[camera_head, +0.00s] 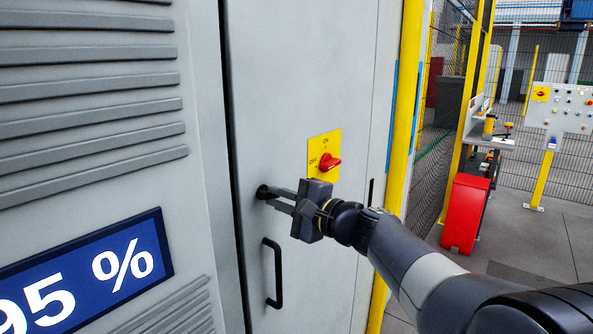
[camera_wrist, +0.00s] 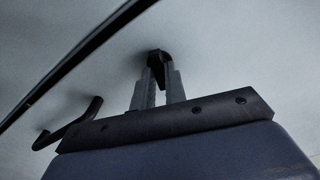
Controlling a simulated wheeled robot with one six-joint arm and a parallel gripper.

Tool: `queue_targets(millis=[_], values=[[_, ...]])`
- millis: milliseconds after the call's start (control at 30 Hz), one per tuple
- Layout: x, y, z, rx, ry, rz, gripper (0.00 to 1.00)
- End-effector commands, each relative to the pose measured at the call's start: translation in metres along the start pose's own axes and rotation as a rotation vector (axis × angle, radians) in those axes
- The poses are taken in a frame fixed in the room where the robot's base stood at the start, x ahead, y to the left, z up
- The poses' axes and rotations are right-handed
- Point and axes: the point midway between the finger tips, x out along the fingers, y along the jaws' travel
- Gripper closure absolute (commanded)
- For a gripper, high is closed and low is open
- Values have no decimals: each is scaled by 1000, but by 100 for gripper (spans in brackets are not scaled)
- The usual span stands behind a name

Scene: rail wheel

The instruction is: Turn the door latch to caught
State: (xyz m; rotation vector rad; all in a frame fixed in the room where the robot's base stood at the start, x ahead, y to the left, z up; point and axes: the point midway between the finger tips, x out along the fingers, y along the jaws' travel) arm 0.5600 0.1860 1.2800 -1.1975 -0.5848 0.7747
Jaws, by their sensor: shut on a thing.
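The door latch (camera_head: 263,191) is a small dark knob on the grey cabinet door (camera_head: 300,85), near the door's left edge and above the handle. In the wrist view the black latch (camera_wrist: 157,58) shows between the fingertips, with its upper part in sight. My gripper (camera_head: 272,198) reaches the latch from the right, and its two grey fingers are closed on it. The fingers also show in the wrist view (camera_wrist: 158,80). The fingers hide part of the latch, so I cannot tell its exact turn angle. The door lies flush with its frame as far as I see.
A black bar handle (camera_head: 278,273) stands out below the latch; it also shows in the wrist view (camera_wrist: 72,125). A red rotary switch (camera_head: 329,161) on a yellow plate sits above my gripper. A yellow post (camera_head: 405,100) and a red box (camera_head: 465,214) are to the right.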

Motion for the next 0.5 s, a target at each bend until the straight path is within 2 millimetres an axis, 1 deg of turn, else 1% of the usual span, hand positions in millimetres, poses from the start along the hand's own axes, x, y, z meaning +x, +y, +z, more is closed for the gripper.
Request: queue_targets(millis=[233,500], values=[[0,2,0,-13,0,0,100],[0,4,-1,-96,-1,0,100]])
